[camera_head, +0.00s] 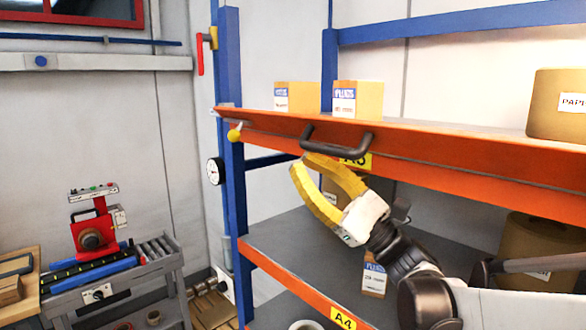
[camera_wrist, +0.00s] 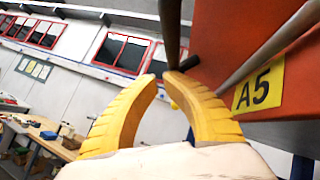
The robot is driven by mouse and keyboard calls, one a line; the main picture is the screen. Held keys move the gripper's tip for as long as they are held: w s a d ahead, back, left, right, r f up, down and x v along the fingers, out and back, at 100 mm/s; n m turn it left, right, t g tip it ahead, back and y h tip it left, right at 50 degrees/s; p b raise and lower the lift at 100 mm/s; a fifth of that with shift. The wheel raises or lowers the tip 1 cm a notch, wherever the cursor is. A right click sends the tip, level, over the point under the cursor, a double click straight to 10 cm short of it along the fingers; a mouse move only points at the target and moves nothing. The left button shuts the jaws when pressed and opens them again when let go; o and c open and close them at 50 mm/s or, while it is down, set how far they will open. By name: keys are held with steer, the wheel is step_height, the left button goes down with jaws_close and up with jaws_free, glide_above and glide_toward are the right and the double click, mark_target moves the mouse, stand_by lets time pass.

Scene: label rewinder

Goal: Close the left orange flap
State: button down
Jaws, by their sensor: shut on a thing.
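The orange flap (camera_head: 264,132) runs along the front of the upper shelf, with a dark bar handle (camera_head: 335,140) near its left end. How far it is tilted is hard to tell. In the wrist view the orange panel (camera_wrist: 220,60) fills the upper right, beside the yellow A5 label (camera_wrist: 258,86). My gripper (camera_head: 305,166) has yellow curved fingers and is just below the left part of the handle.
Two small boxes (camera_head: 357,99) and a large brown roll (camera_head: 556,100) stand on the upper shelf. A blue post (camera_head: 232,170) with a dial gauge (camera_head: 215,171) stands left of the flap. A red machine (camera_head: 92,230) stands at lower left. The floor between is partly free.

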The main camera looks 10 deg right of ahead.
mark_target(300, 139)
steer(key=r, duration=0.1)
steer(key=r+p, duration=0.1)
steer(key=a+r, duration=0.1)
steer(key=shift+s+a+r+p, duration=0.1)
steer(key=shift+s+r+p, duration=0.05)
steer(key=shift+s+p, duration=0.2)
steer(key=shift+r, duration=0.65)
steer(key=m+t, duration=0.1)
steer(key=r+m+p, duration=0.1)
steer(key=d+r+m+t+h, duration=0.1)
steer(key=shift+w+t, duration=0.25)
steer(key=shift+t, duration=0.05)
steer(key=shift+w+d+r+m+t+h+p, duration=0.1)
steer(key=shift+r+m+t+h+p, duration=0.15)
steer(key=shift+m+t+h, duration=0.45)
steer(key=shift+w+d+r+m+t+h+p, duration=0.1)
steer(key=shift+r+m+t+h+p, duration=0.1)
steer(key=shift+m+t+h, duration=0.5)
steer(key=shift+m+y, duration=0.3)
